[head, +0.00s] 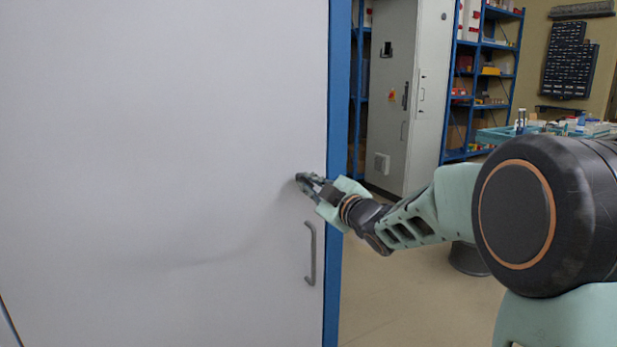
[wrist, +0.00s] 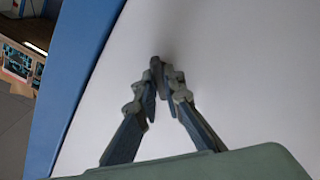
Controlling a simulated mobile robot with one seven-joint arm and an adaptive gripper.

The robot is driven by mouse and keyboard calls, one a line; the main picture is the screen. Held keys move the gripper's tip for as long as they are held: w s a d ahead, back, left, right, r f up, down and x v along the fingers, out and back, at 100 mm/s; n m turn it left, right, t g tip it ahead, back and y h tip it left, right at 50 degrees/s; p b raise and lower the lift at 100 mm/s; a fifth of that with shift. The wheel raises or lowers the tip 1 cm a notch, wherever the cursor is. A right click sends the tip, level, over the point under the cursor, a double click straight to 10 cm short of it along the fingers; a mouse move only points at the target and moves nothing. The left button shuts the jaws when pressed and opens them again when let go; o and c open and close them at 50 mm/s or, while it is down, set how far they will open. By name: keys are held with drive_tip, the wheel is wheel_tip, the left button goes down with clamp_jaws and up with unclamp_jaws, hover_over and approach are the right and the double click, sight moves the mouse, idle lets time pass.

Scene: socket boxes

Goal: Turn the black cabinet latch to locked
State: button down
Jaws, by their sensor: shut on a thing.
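The cabinet's white door (head: 160,130) fills the left of the head view and most of the wrist view (wrist: 240,70). The black latch (wrist: 156,64) is a small dark piece on the door, between my fingertips in the wrist view. My gripper (head: 305,182) is at the door's right side, above the handle, with its fingers shut on the latch. It also shows in the wrist view (wrist: 160,82). In the head view the fingers hide the latch. The latch's exact angle is hard to tell.
A grey bar handle (head: 311,253) is on the door below my gripper. A blue frame edge (head: 336,120) borders the door on its right. A tall grey cabinet (head: 405,95) and blue shelves (head: 485,98) stand behind. Open floor (head: 425,300) lies right of the door.

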drive_tip(key=m+p, duration=0.3)
drive_tip(key=m, duration=0.2)
drive_tip(key=shift+r+m, duration=0.1)
drive_tip(key=shift+m, duration=0.2)
drive_tip(key=shift+m+p, duration=1.25)
drive_tip(key=shift+m, duration=0.65)
drive_tip(key=c, duration=2)
unclamp_jaws()
drive_tip(key=shift+c, duration=0.2)
drive_tip(key=v, duration=1.2)
